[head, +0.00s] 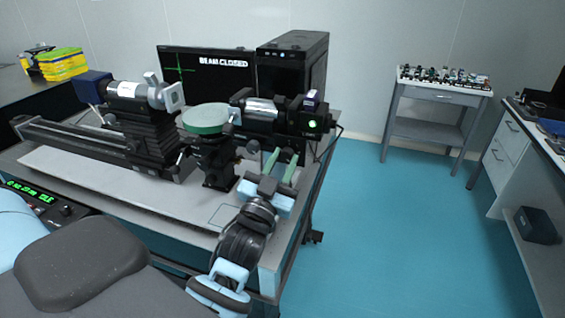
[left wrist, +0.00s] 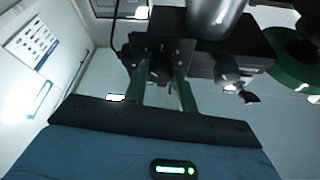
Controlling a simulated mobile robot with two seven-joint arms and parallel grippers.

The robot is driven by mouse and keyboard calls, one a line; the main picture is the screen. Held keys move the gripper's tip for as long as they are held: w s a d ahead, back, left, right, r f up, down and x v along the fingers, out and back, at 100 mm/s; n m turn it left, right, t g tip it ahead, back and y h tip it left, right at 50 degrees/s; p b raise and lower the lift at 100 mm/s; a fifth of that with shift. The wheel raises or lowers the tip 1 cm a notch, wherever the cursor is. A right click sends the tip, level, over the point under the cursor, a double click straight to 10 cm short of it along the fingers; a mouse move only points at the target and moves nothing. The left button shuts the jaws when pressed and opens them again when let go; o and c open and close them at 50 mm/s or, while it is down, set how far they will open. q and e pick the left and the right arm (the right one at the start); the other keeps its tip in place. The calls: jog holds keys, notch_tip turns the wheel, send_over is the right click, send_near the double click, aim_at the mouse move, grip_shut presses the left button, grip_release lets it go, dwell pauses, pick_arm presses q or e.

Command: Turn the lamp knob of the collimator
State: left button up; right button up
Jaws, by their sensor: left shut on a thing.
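The collimator (head: 262,110) is the silver and black barrel at the right end of the bench, with a black lamp housing (head: 311,118) and a lit green light. My left gripper (head: 284,157) reaches up under this housing with its two green fingers. In the left wrist view its fingertips (left wrist: 160,72) meet the underside of the dark housing (left wrist: 165,45), closed on a small dark part there. I take this part to be the lamp knob; it is mostly hidden between the fingers. My right gripper is not in view.
A round green-rimmed stage (head: 206,118) stands left of the collimator, and a second barrel instrument (head: 140,95) sits on the rail further left. Behind are a monitor (head: 208,72) reading BEAM:CLOSED and a black computer case (head: 290,60). The blue floor to the right is clear.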

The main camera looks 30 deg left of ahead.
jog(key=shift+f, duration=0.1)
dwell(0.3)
pick_arm(q)
jog(key=o, duration=1)
jog(key=b+v, duration=0.2)
jog(key=v, duration=0.5)
jog(key=shift+s, duration=0.4)
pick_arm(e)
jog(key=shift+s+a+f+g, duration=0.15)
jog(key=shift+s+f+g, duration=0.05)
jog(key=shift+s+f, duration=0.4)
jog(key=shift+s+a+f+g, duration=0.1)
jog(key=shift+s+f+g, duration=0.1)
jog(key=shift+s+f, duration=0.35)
pick_arm(q)
jog(key=shift+f, duration=0.1)
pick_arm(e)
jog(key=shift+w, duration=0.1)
